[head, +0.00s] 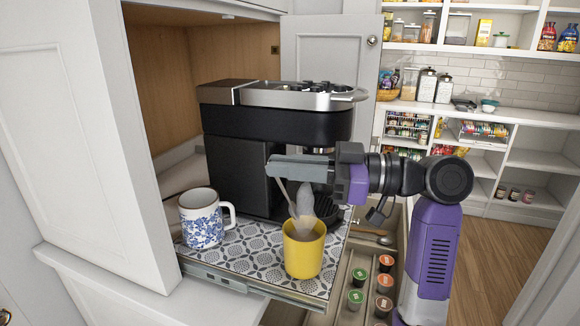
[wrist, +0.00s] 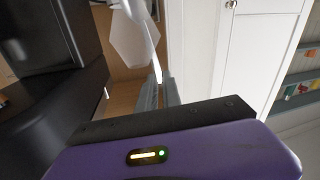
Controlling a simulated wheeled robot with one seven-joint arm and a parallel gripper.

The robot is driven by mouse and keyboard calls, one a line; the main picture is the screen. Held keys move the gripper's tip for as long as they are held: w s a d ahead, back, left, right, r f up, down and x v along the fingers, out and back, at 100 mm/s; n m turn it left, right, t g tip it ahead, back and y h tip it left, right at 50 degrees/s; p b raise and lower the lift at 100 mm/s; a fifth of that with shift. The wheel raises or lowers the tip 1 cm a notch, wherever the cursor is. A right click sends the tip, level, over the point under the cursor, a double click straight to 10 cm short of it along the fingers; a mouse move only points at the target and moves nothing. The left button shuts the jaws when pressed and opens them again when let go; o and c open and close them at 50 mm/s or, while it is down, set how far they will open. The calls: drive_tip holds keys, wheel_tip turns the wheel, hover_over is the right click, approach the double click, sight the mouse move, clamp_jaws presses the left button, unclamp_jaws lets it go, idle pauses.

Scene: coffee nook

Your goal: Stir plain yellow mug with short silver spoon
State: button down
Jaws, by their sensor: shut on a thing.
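The plain yellow mug (head: 304,254) stands upright at the front right of the patterned pull-out shelf (head: 250,262), with pale steam over it. My gripper (head: 275,167) is above the mug, fingers pointing left, and is shut on the short silver spoon (head: 289,197). The spoon slants down from the fingers to the mug's opening; its lower end is hidden, so I cannot tell how deep it sits. In the wrist view, the spoon (wrist: 151,42) runs up from between the fingers (wrist: 164,93).
A black and silver coffee machine (head: 236,152) stands close behind my gripper. A blue-and-white floral mug (head: 201,220) is left of the yellow mug. Below right is an open drawer with coffee pods (head: 356,298). A white cabinet wall (head: 85,130) bounds the left.

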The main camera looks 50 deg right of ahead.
drive_tip(key=shift+f, duration=0.25)
drive_tip(key=shift+w, duration=0.1)
drive_tip(key=shift+a+r+p, duration=0.1)
drive_tip(key=shift+r+p, duration=1.85)
drive_tip(key=shift+r, duration=0.7)
